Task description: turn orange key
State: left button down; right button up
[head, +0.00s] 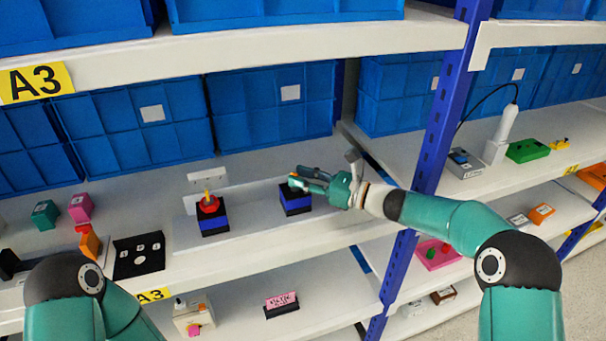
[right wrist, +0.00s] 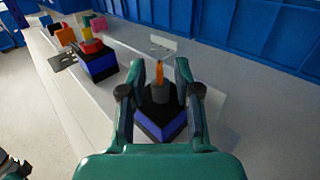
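The orange key (right wrist: 159,72) stands upright in a dark round switch on top of a black and blue box (right wrist: 160,122). In the head view the same box (head: 296,202) sits on the middle shelf, its top partly covered by my right gripper. My right gripper (head: 302,181) reaches in from the right. In the right wrist view its two fingers (right wrist: 157,70) are apart, one on each side of the key, with gaps visible. My left arm shows at the lower left of the head view, but its gripper is not seen.
A similar box with a red and yellow switch (head: 209,212) stands to the left. A black panel (head: 139,255) and small coloured blocks (head: 80,207) lie farther left. Blue bins (head: 275,105) stand behind. A blue post (head: 440,120) rises at the right. Bare shelf lies in front of the boxes.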

grip_shut()
dwell(0.3)
jog(key=m+t+h+b, duration=0.2)
jog(key=h+b, duration=0.1)
jog(key=b, duration=0.7)
jog(key=a+m+t+h+b, duration=0.1)
jog(key=m+t+h+b, duration=0.2)
jog(key=b, duration=0.8)
jog(key=s+m+t+h+b, duration=0.1)
jog(key=m+t+h+b, duration=0.2)
jog(key=b, duration=0.7)
jog(key=shift+a+f, duration=0.2)
jog(key=shift+r+m+t+h+b, duration=0.2)
jog(key=shift+m+t+h+b, duration=0.4)
jog(key=shift+b, duration=0.55)
grip_release()
jog(key=shift+s, duration=0.1)
